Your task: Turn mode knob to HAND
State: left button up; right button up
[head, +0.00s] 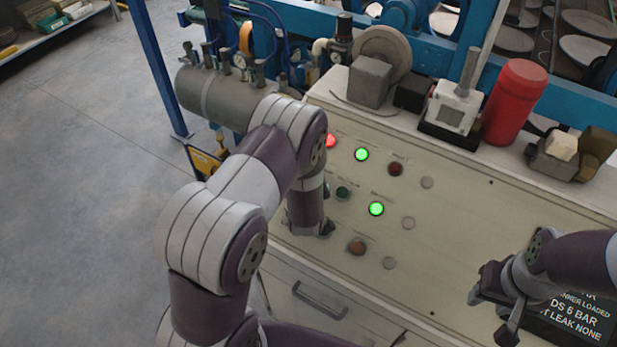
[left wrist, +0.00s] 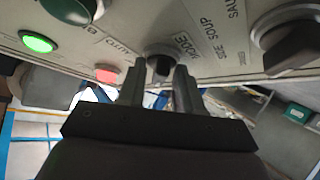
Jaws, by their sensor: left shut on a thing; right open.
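In the head view my left arm covers the knob. My right gripper (head: 492,312) is open and empty at the lower right, above the panel near a dark text sign.
The cream control panel (head: 460,235) carries lit green lamps (head: 376,209), a red lamp (head: 331,141) and several buttons. A second large dark knob (left wrist: 290,38) is right of the gripper in the wrist view. A red cylinder (head: 515,101) and a white-faced device (head: 450,108) stand behind.

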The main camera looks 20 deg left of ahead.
pick_arm(q)
jog(key=shift+r, duration=0.1)
dwell(0.3)
jog(key=o, duration=0.7)
jog(key=shift+s, duration=0.1)
jog(key=shift+s+d+r, duration=0.15)
jog(key=shift+s, duration=0.1)
jog(key=b+v, duration=0.1)
jog(key=v, duration=1.1)
jog(key=shift+r+b, duration=0.1)
jog(key=shift+b, duration=0.3)
